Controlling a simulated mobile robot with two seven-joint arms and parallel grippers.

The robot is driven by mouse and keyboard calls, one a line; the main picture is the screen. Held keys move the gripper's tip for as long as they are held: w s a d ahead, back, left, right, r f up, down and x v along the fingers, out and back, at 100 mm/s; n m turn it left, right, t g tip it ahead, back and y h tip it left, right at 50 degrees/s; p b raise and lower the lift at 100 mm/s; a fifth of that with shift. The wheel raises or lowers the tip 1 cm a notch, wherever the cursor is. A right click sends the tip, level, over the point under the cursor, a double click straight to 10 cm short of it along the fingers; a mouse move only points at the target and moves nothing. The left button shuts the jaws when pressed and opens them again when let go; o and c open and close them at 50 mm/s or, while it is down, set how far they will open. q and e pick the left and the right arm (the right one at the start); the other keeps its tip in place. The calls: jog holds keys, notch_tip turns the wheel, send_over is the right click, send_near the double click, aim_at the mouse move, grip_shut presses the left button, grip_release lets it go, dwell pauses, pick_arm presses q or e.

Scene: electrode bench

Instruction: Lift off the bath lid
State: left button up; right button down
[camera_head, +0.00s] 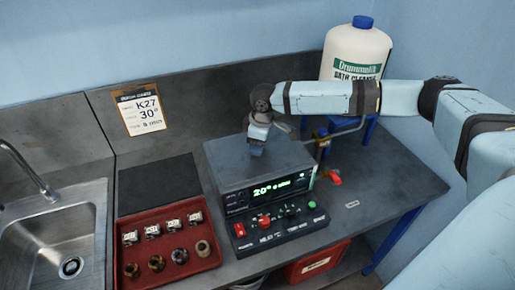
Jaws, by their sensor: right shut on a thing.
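The bath (236,201) is a grey box on the bench with a green lit display reading about 20° and a control panel in front. Its flat grey lid (285,158) covers the top. I see no clear gap between lid and bath. My right gripper (257,150) points down at the middle of the lid, shut on what appears to be the lid's handle. The handle is mostly hidden by the gripper. My left gripper is not in view.
A red tray (212,262) with several small parts lies left of the bath, beside a dark mat (157,184). A sink (30,245) is far left. A large white bottle (354,52) stands behind my right arm. A red-handled valve (333,178) sits at the bath's right.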

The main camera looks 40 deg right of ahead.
notch_tip(320, 180, up, 24)
jog(key=p, duration=0.3)
jog(key=shift+f, duration=0.2)
dwell(0.8)
